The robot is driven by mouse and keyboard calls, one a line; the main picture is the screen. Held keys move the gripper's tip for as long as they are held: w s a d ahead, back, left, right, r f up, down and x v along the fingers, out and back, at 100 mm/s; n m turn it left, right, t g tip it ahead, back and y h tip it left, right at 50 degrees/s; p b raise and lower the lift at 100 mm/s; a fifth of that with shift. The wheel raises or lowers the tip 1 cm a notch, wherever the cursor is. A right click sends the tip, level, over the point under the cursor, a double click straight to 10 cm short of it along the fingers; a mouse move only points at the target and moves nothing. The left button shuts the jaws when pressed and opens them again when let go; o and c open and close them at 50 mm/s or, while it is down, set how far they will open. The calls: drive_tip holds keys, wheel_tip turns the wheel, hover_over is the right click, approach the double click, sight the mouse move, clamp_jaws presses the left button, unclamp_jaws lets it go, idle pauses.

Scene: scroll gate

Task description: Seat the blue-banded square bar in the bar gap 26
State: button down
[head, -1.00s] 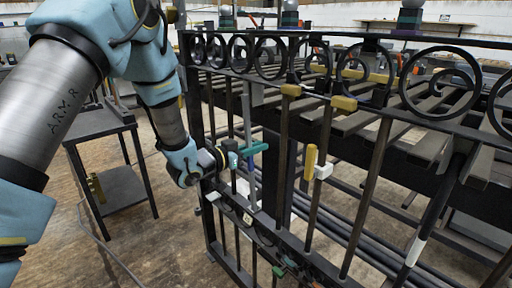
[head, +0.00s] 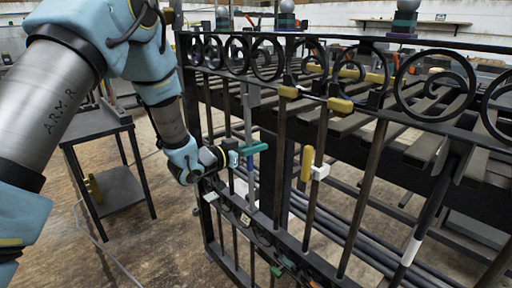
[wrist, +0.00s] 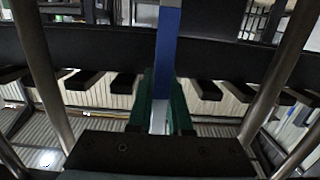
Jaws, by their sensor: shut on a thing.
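My gripper (head: 250,151), with teal-green fingers, is shut on the blue-banded square bar. In the wrist view the bar's blue part (wrist: 167,45) rises from between the fingers (wrist: 160,105), and a pale part shows between them. In the head view the bar's grey upper part (head: 249,102) stands about upright at the gate's left part, below the ring scrolls. Its lower end is hard to make out near the gate's lower rail. The dark gate (head: 330,262) spans the middle and right. I cannot read which gap is number 26.
Round bars stand left (wrist: 42,80) and right (wrist: 283,80) of my gripper in the wrist view. A yellow clamp (head: 307,163) with a white block sits on a gate bar. A slatted dark bench (head: 400,155) is behind the gate. A small dark table (head: 100,125) stands left.

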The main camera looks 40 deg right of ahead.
drive_tip(key=shift+s+d+r+p, duration=0.15)
drive_tip(key=shift+d+p, duration=0.15)
drive_tip(key=shift+d, duration=0.3)
drive_tip(key=c, duration=0.8)
unclamp_jaws()
drive_tip(key=shift+o, duration=0.2)
drive_tip(key=shift+a+f, duration=0.1)
drive_tip(key=shift+f, duration=0.1)
drive_tip(key=a+r, duration=0.1)
drive_tip(key=a, duration=0.9)
drive_tip(key=shift+w+a+r+b, duration=0.3)
drive_tip(key=shift+w+b, duration=0.1)
